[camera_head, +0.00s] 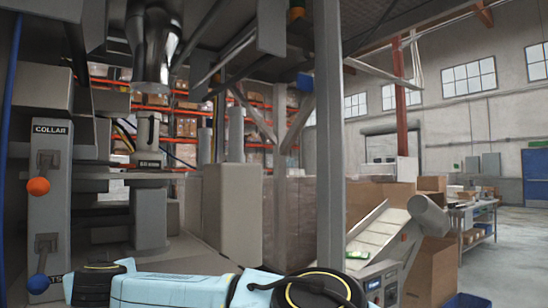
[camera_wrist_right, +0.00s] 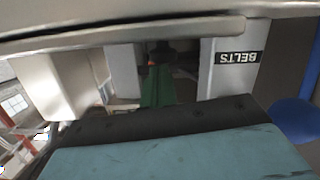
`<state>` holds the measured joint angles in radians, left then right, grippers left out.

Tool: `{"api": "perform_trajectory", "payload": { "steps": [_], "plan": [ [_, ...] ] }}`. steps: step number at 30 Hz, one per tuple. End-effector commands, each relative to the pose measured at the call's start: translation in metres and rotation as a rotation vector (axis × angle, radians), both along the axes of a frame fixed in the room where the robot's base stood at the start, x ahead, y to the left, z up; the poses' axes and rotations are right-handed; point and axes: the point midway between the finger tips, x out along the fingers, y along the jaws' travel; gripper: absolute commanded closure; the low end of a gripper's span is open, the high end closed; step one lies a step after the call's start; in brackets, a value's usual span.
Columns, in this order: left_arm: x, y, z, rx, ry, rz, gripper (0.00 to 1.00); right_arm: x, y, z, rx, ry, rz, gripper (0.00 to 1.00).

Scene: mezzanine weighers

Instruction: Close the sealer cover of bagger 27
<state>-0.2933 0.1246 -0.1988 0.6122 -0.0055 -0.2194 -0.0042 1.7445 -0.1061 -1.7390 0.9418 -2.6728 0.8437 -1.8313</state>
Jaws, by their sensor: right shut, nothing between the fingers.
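The bagger fills the left of the head view, with a grey control panel (camera_head: 49,145) marked COLLAR. I read no number 27 and cannot surely tell the sealer cover. A long grey plate edge (camera_wrist_right: 120,34) crosses the top of the right wrist view and may be part of it. My left gripper is not in view.
The panel carries an orange knob (camera_head: 38,186) and a blue knob (camera_head: 38,284). An upside-down BELTS label (camera_wrist_right: 240,57) and a green strip (camera_wrist_right: 158,88) show in the wrist view. A grey post (camera_head: 329,140) and an inclined conveyor (camera_head: 378,233) stand to the right.

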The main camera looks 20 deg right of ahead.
Motion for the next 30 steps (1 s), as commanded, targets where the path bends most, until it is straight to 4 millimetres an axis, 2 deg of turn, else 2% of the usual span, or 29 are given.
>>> {"api": "perform_trajectory", "payload": {
  "steps": [1, 6, 14, 17, 24, 30],
  "plan": [
    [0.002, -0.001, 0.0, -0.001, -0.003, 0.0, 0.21, 0.0, 0.0, -0.006, -0.004, 0.008, -0.001, 1.0],
    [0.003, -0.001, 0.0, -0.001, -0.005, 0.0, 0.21, 0.0, 0.0, -0.008, -0.004, 0.011, -0.002, 1.0],
    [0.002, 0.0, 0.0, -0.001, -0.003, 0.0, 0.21, 0.0, -0.001, -0.005, -0.003, 0.014, -0.002, 1.0],
    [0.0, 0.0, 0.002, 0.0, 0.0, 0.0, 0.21, 0.0, -0.001, 0.009, -0.002, 0.011, -0.003, 1.0],
    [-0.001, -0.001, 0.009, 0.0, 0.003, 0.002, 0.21, -0.001, 0.0, 0.062, -0.002, 0.001, -0.002, 1.0],
    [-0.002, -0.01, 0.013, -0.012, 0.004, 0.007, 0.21, -0.002, 0.0, 0.091, -0.001, 0.0, -0.001, 1.0]
  ]
}}
